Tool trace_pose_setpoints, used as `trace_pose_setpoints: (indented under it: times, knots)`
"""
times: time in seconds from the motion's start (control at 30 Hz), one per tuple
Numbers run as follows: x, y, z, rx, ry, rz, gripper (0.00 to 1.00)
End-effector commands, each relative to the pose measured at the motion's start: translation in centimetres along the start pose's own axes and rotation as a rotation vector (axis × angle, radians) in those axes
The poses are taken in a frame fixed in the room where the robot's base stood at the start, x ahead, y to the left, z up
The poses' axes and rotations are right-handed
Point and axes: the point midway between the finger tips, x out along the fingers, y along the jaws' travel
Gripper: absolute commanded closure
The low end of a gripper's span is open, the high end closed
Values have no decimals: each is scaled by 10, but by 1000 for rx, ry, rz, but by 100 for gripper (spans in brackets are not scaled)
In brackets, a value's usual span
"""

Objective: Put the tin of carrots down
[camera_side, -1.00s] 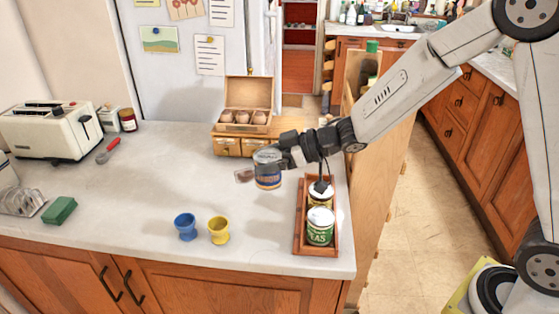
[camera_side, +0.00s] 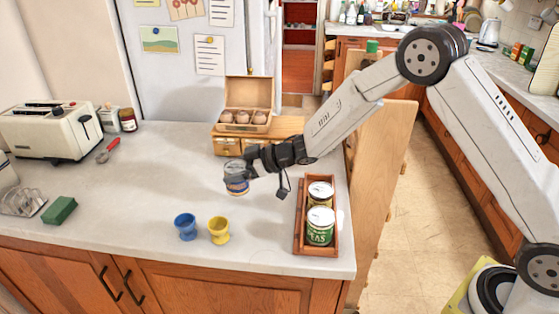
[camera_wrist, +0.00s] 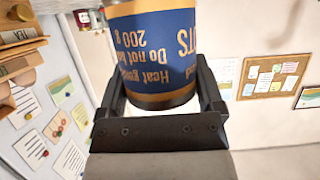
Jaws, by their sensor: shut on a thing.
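The tin of carrots (camera_side: 237,184) has a blue label with orange bands and a pale metal lid. It also fills the upper middle of the wrist view (camera_wrist: 155,50), where its label text reads upside down. My gripper (camera_side: 250,170) is shut on the tin, with one finger on each side of it. In the side view the tin is over the middle of the counter, in front of the small drawer box and behind the egg cups. I cannot tell whether its base touches the counter.
A wooden tray (camera_side: 301,246) at the right holds a green peas tin (camera_side: 320,232) and another tin (camera_side: 320,192). Blue (camera_side: 186,226) and yellow (camera_side: 219,231) egg cups stand near the front. An egg box (camera_side: 247,92) sits on the drawers (camera_side: 226,146). Counter left of centre is clear.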

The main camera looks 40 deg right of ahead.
Motion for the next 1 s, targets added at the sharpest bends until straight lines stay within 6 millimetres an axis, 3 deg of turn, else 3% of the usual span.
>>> trace_pose_setpoints:
  times: [0.43,0.73,1.0]
  knots:
    - [10,4,5,-1,2,0,91]
    - [22,5,31,-1,2,0,91]
    - [22,5,34,-2,2,1,91]
